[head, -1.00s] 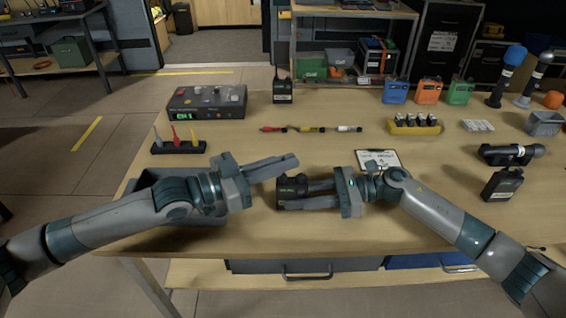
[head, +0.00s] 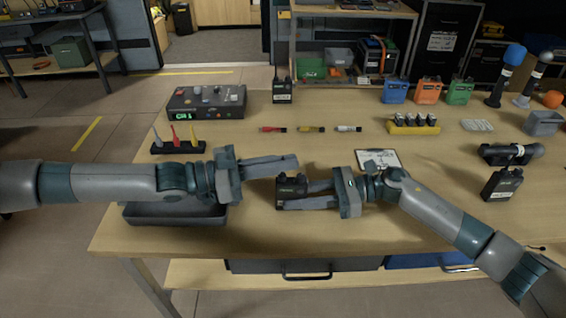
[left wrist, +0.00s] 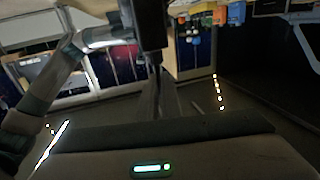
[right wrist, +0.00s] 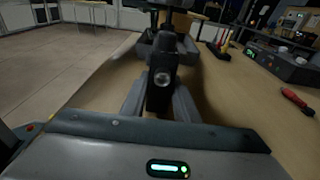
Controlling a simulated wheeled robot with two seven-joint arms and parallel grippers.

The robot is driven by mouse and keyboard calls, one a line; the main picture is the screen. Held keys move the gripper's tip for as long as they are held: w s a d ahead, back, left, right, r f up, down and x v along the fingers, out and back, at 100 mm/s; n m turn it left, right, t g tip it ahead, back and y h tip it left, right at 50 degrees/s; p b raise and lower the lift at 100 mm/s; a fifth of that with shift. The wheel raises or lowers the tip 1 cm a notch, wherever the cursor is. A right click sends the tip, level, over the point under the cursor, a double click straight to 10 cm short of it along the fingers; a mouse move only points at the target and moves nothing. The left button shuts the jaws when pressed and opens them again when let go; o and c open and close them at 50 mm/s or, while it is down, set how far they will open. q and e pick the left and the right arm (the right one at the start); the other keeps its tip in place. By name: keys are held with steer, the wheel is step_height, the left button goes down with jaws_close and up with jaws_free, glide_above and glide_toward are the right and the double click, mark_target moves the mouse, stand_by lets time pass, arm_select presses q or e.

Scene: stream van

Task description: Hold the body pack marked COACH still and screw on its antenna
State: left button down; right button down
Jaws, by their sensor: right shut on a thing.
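A dark body pack (head: 292,187) is held in my right gripper (head: 305,193), just above or on the table. Its label is too small to read. In the right wrist view the pack (right wrist: 161,78) stands between the two fingers, with a round spot on its near face. My left gripper (head: 292,164) is just above and behind the pack, its fingers close together and pointing right. I cannot tell whether they are fully shut or hold something thin. In the left wrist view its fingers (left wrist: 160,95) also look close together. I cannot make out a loose antenna.
A grey tray (head: 175,215) lies under my left arm. Another pack (head: 503,184) stands at right and one (head: 283,90) at the back. A control box (head: 207,102), colored markers (head: 311,129) and a battery charger (head: 414,124) stand behind.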

arm_select(q)
steer(key=shift+a+f, duration=0.1)
steer(key=shift+a, duration=0.1)
steer(key=shift+w+g, duration=0.15)
steer(key=shift+g, duration=0.15)
steer(key=shift+m, duration=0.4)
steer(key=m+g, duration=0.1)
steer(key=g, duration=0.2)
steer(key=shift+w+m, duration=0.1)
steer(key=shift+m, duration=0.3)
steer(key=shift+m+g, duration=0.7)
steer(key=shift+g, duration=0.6)
steer(key=shift+m+g, duration=0.3)
steer(key=shift+g, duration=0.2)
steer(key=m+g, duration=0.2)
steer(key=g, duration=0.1)
steer(key=shift+d+y, duration=0.1)
steer(key=shift+y, duration=0.2)
steer(key=shift+m+g+y, duration=0.5)
steer(key=shift+m+g, duration=0.2)
steer(key=shift+g, duration=0.3)
